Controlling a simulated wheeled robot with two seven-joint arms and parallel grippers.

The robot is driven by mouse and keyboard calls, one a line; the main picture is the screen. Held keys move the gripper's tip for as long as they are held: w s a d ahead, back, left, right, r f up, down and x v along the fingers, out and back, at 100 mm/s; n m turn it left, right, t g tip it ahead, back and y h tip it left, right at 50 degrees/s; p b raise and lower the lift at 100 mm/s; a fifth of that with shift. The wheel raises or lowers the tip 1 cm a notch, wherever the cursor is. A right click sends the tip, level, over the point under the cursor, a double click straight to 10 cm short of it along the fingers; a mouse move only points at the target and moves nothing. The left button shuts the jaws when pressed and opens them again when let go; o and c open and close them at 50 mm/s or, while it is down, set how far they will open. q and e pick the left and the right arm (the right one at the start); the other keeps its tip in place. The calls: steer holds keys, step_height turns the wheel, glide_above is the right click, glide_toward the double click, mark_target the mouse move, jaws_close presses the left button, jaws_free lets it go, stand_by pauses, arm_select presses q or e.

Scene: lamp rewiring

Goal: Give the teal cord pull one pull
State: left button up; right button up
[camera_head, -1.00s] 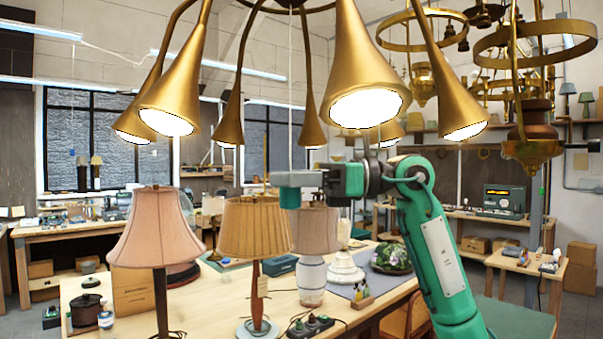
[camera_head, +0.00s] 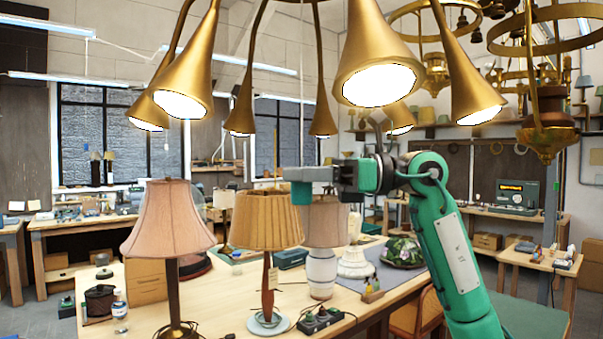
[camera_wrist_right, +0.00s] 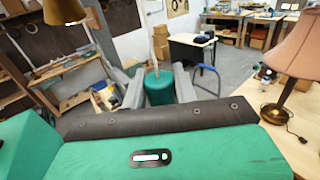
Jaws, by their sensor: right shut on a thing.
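The teal cord pull (camera_wrist_right: 158,88) is a small teal cylinder on a thin pale cord. In the right wrist view it sits between the two grey fingers of my right gripper (camera_wrist_right: 159,90), and the cord rises above it. In the head view my right gripper (camera_head: 302,174) is shut on the pull (camera_head: 301,193), whose lower part shows under the fingers. They are below the brass chandelier (camera_head: 380,55), whose trumpet-shaped shades are lit. The cord's upper end cannot be made out. My left gripper is not in view.
Behind and below the gripper, a workbench (camera_head: 225,300) holds a pink-shaded lamp (camera_head: 168,218), a pleated tan lamp (camera_head: 267,220) and a white-based lamp (camera_head: 321,268). Brass ring fixtures (camera_head: 545,40) hang at the upper right. Chandelier shades hang close above my right arm.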

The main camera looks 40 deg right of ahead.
steer(key=shift+f+b, duration=0.45)
steer(key=shift+f, duration=0.2)
steer(key=shift+r+p, duration=1.25)
steer(key=shift+r, duration=0.1)
steer(key=o, duration=1)
